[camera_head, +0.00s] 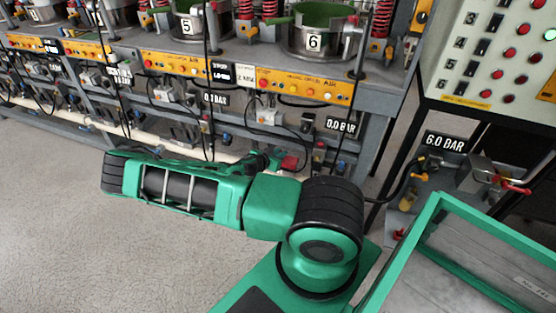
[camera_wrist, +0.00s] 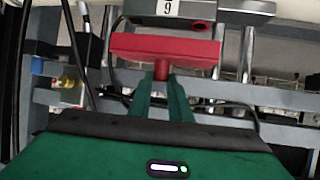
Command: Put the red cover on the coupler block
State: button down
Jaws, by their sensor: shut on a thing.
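The red cover (camera_wrist: 165,50) is a flat red plate with a short red knob. In the wrist view my gripper (camera_wrist: 161,80) is shut on the knob, with the plate beyond the green fingertips. In the head view the red cover (camera_head: 289,162) shows small beyond my gripper (camera_head: 274,160), in front of the lower part of the bench.
Grey frame bars and black cables (camera_wrist: 110,45) surround the cover. A brass fitting (camera_wrist: 70,88) is at the left. The bench has an orange strip (camera_head: 190,65) and pressure signs. A control panel (camera_head: 490,60) stands at the right. The floor (camera_head: 90,230) at left is clear.

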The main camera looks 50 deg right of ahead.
jog(key=shift+f, duration=1.5)
jog(key=shift+f, duration=0.15)
jog(key=shift+f, duration=0.3)
jog(key=shift+f, duration=0.15)
jog(key=c, duration=1.6)
grip_release()
jog(key=shift+c, duration=0.2)
